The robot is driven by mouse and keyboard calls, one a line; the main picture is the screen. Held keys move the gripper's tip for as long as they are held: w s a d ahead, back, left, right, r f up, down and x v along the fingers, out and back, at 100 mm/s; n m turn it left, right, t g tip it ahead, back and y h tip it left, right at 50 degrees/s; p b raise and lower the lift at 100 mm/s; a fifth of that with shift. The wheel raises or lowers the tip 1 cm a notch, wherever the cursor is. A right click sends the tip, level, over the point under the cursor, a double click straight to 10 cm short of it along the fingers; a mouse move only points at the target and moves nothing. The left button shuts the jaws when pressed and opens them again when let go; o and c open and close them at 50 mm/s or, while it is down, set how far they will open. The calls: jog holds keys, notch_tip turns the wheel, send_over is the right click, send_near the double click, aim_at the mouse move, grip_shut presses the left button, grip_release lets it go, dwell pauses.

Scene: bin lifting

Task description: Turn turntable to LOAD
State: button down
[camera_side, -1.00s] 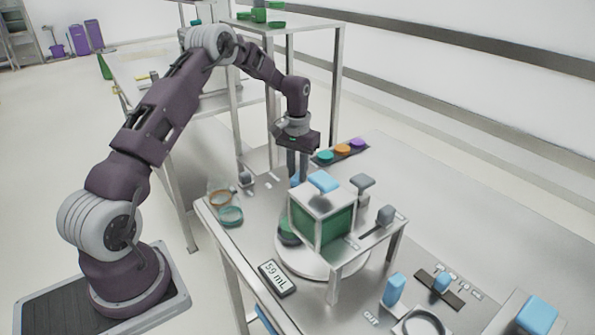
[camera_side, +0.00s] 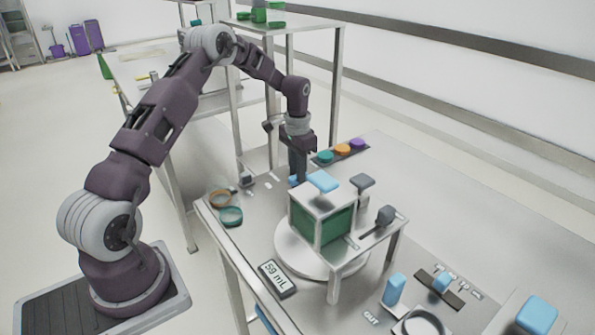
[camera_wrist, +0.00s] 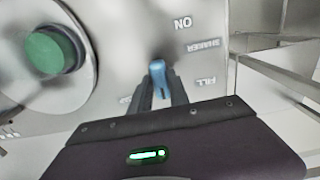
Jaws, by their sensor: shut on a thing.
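The turntable (camera_side: 290,262) is a pale round disc on the bench, partly under a frame with a green-sided box. In the wrist view its edge (camera_wrist: 88,98) is at the left, with a round green piece (camera_wrist: 45,52) on it. My gripper (camera_wrist: 162,92) points down and its fingers are shut on a blue handle (camera_wrist: 158,70) beside the disc. In the side view my gripper (camera_side: 297,178) is behind the box, and the handle is mostly hidden there. Upside-down lettering lies around the handle; FILL is legible, and a label nearer the disc is too blurred to read.
The frame with the green-sided box (camera_side: 322,222) and a blue block on top stands close in front of my gripper. Teal, orange and purple buttons (camera_side: 341,151) lie behind. A display reading 59 mL (camera_side: 277,278) is at the front.

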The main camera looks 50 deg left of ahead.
jog(key=c, duration=1.2)
grip_release()
jog(key=shift+c, duration=0.2)
jog(key=shift+r, duration=0.1)
notch_tip(320, 180, up, 6)
jog(key=shift+f, duration=0.1)
jog(key=shift+d+r, duration=0.1)
jog(key=shift+r, duration=0.65)
jog(key=s+d+r+t+y, duration=0.1)
jog(key=s+d+r, duration=0.5)
jog(key=d+r, duration=0.15)
jog(key=s+d+r+t, duration=0.2)
jog(key=s+d+r, duration=0.35)
jog(key=r, duration=0.35)
jog(key=s+d+t, duration=0.1)
jog(key=s+d, duration=0.2)
jog(key=s, duration=0.3)
jog(key=s+d, duration=0.3)
jog(key=s, duration=0.4)
jog(key=s+d+t+h, duration=0.1)
jog(key=s+d, duration=0.2)
jog(key=s, duration=0.4)
jog(key=shift+f+t, duration=0.2)
jog(key=shift+t, duration=0.1)
